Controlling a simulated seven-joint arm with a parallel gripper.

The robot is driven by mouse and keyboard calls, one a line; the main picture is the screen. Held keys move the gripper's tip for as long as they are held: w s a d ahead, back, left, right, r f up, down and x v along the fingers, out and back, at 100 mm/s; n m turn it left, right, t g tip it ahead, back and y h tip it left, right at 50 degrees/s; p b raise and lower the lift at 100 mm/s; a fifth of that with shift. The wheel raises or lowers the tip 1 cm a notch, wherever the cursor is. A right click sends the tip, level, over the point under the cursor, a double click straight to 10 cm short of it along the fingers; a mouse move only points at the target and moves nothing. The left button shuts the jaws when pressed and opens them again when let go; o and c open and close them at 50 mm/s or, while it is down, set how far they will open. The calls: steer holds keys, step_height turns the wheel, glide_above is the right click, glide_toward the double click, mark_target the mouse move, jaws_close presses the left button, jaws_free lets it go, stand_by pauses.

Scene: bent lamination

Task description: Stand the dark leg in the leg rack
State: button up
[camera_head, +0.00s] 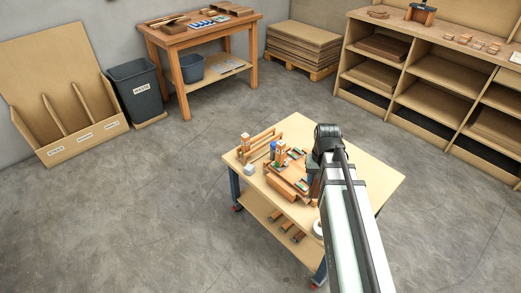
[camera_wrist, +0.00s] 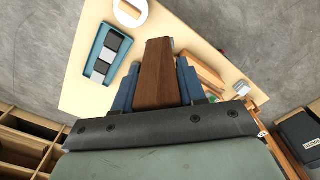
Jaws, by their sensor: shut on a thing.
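The dark brown leg (camera_wrist: 158,48) is a flat, tapering wooden piece in the wrist view. My gripper (camera_wrist: 157,72) is shut on it, with one blue finger on each side. The leg sticks out past the fingertips over the pale worktable (camera_wrist: 180,22). In the head view my arm hides the leg and most of the gripper. A wooden frame with rails (camera_head: 264,141) stands at the back left of the table (camera_head: 372,178); I cannot tell whether it is the leg rack. Whether the leg touches anything below is unclear.
A wooden tray assembly (camera_head: 284,186) with small blocks takes the table's left front. A white block (camera_head: 249,169) lies near the left edge. A teal case (camera_wrist: 101,70) and a white roll (camera_wrist: 130,9) lie near the gripper. The table's right side looks clear.

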steer(key=w+a+f+n, duration=0.25)
steer(key=w+a, duration=0.55)
steer(key=w, duration=0.5)
steer(key=w+a+f+n, duration=0.2)
steer(key=w+a+n, duration=0.2)
steer(key=w+a, duration=0.7)
steer(key=w+a+f+n, duration=0.25)
steer(key=w+a, duration=0.25)
steer(key=w, duration=1.1)
step_height(320, 180, down, 9)
steer(key=shift+w+r, duration=0.15)
steer(key=o, duration=1.2)
steer(key=shift+f, duration=0.2)
